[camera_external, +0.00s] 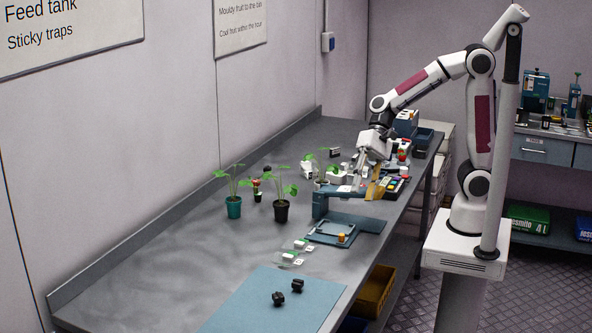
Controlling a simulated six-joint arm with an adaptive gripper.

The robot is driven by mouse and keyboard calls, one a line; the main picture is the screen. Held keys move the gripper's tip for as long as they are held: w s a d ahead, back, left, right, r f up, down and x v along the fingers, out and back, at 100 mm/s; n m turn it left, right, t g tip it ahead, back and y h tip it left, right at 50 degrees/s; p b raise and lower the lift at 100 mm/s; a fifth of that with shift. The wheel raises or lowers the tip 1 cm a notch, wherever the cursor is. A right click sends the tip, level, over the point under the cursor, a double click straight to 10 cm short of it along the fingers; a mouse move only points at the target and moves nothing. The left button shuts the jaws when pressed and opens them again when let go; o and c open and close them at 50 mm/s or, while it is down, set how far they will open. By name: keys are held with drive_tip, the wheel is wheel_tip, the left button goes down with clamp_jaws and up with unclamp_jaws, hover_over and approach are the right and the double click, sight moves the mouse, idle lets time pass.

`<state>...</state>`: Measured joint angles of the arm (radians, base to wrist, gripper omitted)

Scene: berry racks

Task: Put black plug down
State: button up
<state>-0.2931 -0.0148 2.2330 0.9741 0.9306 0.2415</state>
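Two small black objects that look like plugs lie on the blue mat (247,307) at the near end of the bench. One black plug (278,298) is nearer and to the left, and the other black plug (297,285) is just behind it to the right. They look close together but apart. My gripper (367,179) points down over the cluttered far part of the bench, well away from both. Its fingers are small and blend with the items behind, so I cannot see whether it is open or holds anything.
A blue-grey stand (321,205) and a tray (323,237) with a small orange item (341,238) lie between my gripper and the mat. Potted plants (281,210) stand to the left. Clear packs (290,259) lie behind the mat. The bench's near left is clear.

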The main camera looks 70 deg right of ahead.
drive_tip(key=s+d+r+n+t+h, duration=0.1)
drive_tip(key=s+d+n+t+h, duration=0.1)
drive_tip(key=d, duration=1.2)
drive_tip(key=s+d+r+n+t+h, duration=0.1)
drive_tip(key=s+d+n+t+h, duration=0.2)
drive_tip(key=d, duration=1.1)
drive_tip(key=s+n+h, duration=0.1)
drive_tip(key=s+h, duration=0.2)
drive_tip(key=shift+s+r+t+h, duration=0.3)
drive_tip(key=shift+s+r+h, duration=0.05)
drive_tip(key=shift+s+h, duration=0.05)
drive_tip(key=shift+a, duration=0.1)
idle(4.4)
